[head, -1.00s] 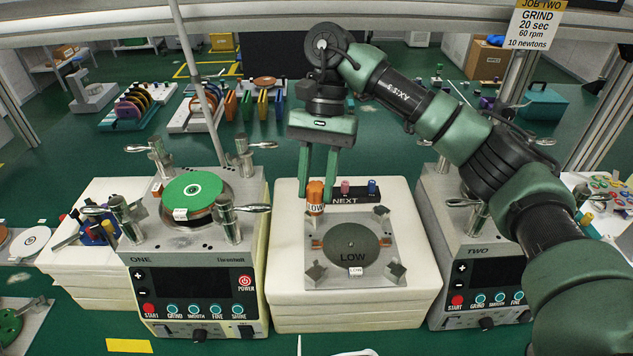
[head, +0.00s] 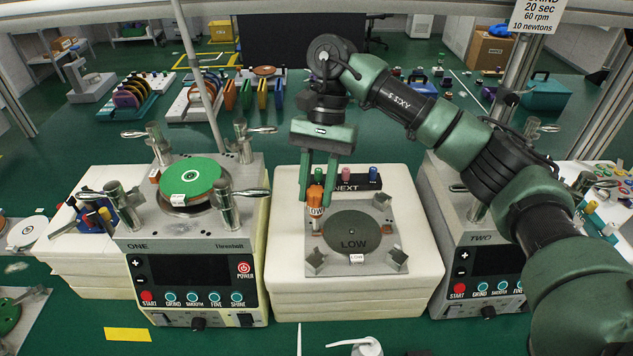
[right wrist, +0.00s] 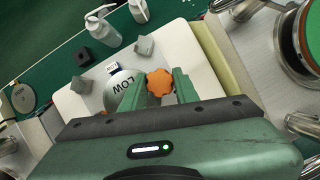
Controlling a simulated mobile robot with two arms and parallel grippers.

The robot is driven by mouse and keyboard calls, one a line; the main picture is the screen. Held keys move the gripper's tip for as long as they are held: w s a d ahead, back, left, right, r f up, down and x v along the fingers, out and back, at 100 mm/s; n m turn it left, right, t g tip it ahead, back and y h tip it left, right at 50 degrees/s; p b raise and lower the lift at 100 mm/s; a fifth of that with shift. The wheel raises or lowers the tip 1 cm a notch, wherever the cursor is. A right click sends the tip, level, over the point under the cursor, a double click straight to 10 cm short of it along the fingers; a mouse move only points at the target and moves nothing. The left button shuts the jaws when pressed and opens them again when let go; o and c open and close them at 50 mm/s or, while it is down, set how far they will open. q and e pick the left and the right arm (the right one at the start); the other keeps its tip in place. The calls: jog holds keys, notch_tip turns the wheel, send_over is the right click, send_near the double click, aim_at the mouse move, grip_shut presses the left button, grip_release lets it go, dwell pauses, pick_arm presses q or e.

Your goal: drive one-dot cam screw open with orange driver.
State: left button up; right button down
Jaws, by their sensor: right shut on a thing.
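A dark round disc (head: 352,230) marked LOW sits on the plate among grey corner blocks. In the right wrist view, the orange driver top (right wrist: 160,82) shows between the fingers, beside the disc (right wrist: 124,92). I cannot make out the one-dot cam screw or whether the driver tip touches anything. My left gripper is not in view.
A dark rack (head: 345,183) marked NEXT holds a pink driver (head: 346,173) and a blue driver (head: 373,173) behind the plate. Machine ONE (head: 200,247), with a green disc and tall clamps, stands left. Machine TWO (head: 478,243) stands right, under my arm.

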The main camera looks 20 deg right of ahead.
jog(key=m+t+y+p, duration=0.1)
jog(key=m+p, duration=0.2)
jog(key=m, duration=0.1)
jog(key=shift+s+d+r, duration=0.1)
jog(key=shift+r, duration=0.05)
jog(key=shift+m+t+y+p, duration=0.2)
jog(key=shift+m+t+p, duration=0.35)
jog(key=shift+m+p, duration=0.6)
jog(key=shift+m+t+y+p, duration=0.2)
jog(key=shift+m+t+p, duration=0.45)
jog(key=shift+m, duration=0.8)
jog(key=shift+s+f+m+b, duration=0.1)
jog(key=shift+f+m+b, duration=0.15)
jog(key=shift+m+b, duration=0.2)
jog(key=m+t+b, duration=0.1)
jog(key=m, duration=0.2)
jog(key=m+t+b, duration=0.1)
jog(key=m+b, duration=0.1)
jog(key=m, duration=0.1)
jog(key=shift+t+h, duration=0.3)
jog(key=shift+r+m, duration=0.15)
jog(key=shift+m, duration=0.3)
jog(key=shift+r, duration=0.1)
jog(key=shift+r+p, duration=1.05)
jog(key=shift+r, duration=1.15)
